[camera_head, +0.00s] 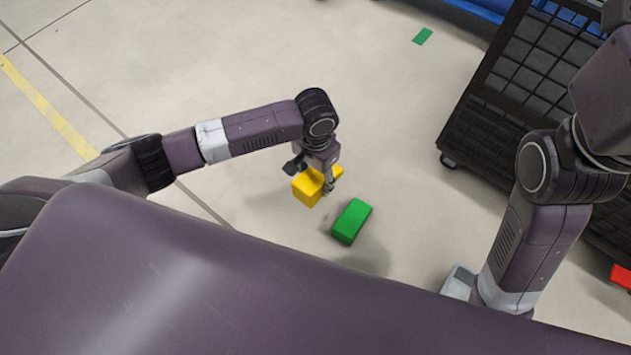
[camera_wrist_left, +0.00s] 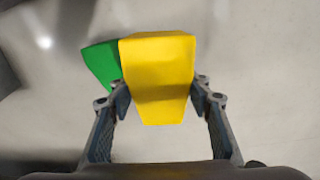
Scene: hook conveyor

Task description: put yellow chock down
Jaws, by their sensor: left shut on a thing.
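The yellow chock (camera_head: 308,187) is a wedge-shaped block held in my left gripper (camera_head: 312,176). In the left wrist view the yellow chock (camera_wrist_left: 157,75) sits between the two fingers of my left gripper (camera_wrist_left: 160,98), which touch its sides. A green block (camera_head: 351,222) lies on the floor just to the right of and nearer than the yellow one. In the left wrist view the green block (camera_wrist_left: 101,65) shows partly behind the yellow chock. I cannot tell exactly how high the yellow chock is above the floor. My right gripper is out of sight.
A black mesh cart (camera_head: 480,135) on casters stands at the right. A green marker (camera_head: 422,36) is on the floor at the back. A red object (camera_head: 620,277) shows at the right edge. The floor left of and behind the chocks is clear.

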